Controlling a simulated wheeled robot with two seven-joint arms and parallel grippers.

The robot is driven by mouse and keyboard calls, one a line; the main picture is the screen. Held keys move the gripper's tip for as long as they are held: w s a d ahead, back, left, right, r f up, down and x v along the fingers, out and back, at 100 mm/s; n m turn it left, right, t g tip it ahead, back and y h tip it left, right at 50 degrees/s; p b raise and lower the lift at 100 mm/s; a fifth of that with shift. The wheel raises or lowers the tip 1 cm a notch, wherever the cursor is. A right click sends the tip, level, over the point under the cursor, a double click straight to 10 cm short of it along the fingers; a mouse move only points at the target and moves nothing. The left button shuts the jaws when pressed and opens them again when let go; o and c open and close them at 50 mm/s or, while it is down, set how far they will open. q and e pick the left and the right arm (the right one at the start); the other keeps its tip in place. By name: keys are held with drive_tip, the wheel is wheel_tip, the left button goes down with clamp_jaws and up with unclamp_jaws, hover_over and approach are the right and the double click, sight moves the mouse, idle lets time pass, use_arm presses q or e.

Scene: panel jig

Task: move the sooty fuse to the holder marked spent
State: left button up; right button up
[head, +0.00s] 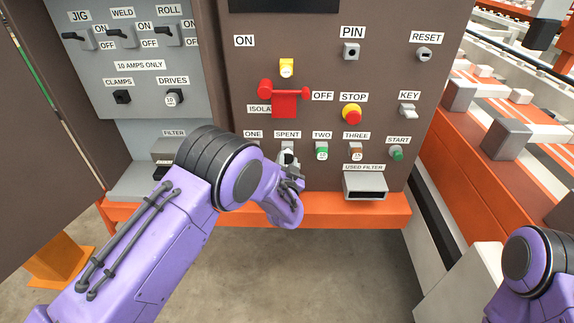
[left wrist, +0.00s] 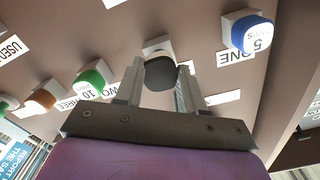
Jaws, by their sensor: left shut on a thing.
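The sooty fuse (left wrist: 161,73) has a dark, rounded end and sits between the two fingers of my left gripper (left wrist: 160,84), which is shut on it. Right behind it is the pale block of the holder marked spent (left wrist: 156,44), between the ONE and TWO holders. I cannot tell how far the fuse is seated in it. In the head view my left gripper (head: 290,168) is at the panel just under the SPENT label (head: 287,134), partly hiding the holder. My right gripper is out of view.
A blue fuse (left wrist: 250,34) is in holder ONE, a green one (head: 321,149) in TWO, an orange-brown one (head: 356,149) in THREE. The used filter slot (head: 365,186) is below right. A red isolator handle (head: 284,100) sticks out above. The DRIVES holder (head: 172,97) is upper left.

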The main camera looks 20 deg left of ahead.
use_arm(q)
drive_tip(key=shift+b+x, duration=0.55)
drive_tip(key=shift+x, duration=0.45)
drive_tip(key=o, duration=1.2)
drive_tip(key=shift+o, duration=0.2)
drive_tip(key=shift+s+d, duration=0.1)
drive_tip(key=shift+s, duration=0.05)
drive_tip(key=p+v, duration=0.5)
drive_tip(key=v, duration=0.5)
drive_tip(key=shift+s, duration=0.2)
